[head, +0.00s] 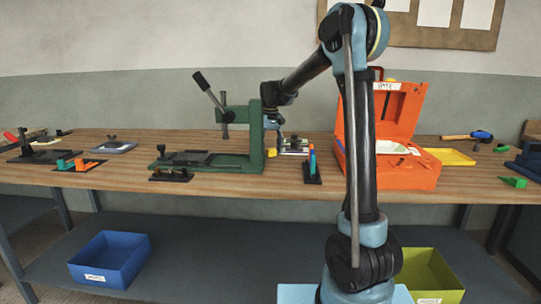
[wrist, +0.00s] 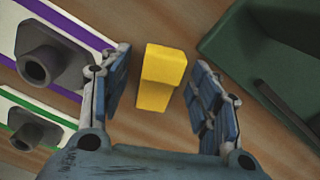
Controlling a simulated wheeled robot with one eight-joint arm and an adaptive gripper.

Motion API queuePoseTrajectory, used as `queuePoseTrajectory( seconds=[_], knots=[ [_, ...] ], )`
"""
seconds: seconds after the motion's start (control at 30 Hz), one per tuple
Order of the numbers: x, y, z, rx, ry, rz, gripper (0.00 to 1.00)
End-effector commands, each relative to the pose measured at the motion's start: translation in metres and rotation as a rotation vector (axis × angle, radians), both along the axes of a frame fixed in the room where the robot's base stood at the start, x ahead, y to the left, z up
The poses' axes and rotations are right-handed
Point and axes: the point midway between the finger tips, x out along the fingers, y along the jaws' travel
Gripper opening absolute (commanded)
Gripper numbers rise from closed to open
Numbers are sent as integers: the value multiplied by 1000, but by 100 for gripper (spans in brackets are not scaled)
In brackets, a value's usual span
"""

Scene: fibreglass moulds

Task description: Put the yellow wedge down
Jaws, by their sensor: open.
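The yellow wedge (wrist: 162,78) shows in the wrist view between the fingers of my gripper (wrist: 160,82). My gripper is open, with a gap on each side of the wedge. The wedge appears to rest on the wooden bench top; its underside is hidden. In the head view the wedge (head: 271,153) is a small yellow patch just right of the green press (head: 256,135). My gripper is small there and partly hidden behind the press.
In the wrist view, dark blocks on purple-striped (wrist: 70,20) and green-striped plates are at left; the green press base (wrist: 235,40) is at right. In the head view an open orange case (head: 420,170) stands right, and a small dark stand (head: 312,180) is in front.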

Motion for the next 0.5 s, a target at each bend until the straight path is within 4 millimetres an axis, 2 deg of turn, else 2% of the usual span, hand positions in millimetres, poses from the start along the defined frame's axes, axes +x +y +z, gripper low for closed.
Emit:
queuePoseTrajectory(
  seconds=[0.1, 0.3, 0.43, 0.5],
  knots=[
    [0, 0, 0, 0, 0, 0, 54],
    [0, 0, 0, 1, 0, 0, 9],
    [0, 0, 0, 1, 0, 0, 9],
    [0, 0, -1, 1, 0, 0, 5]
  ],
)
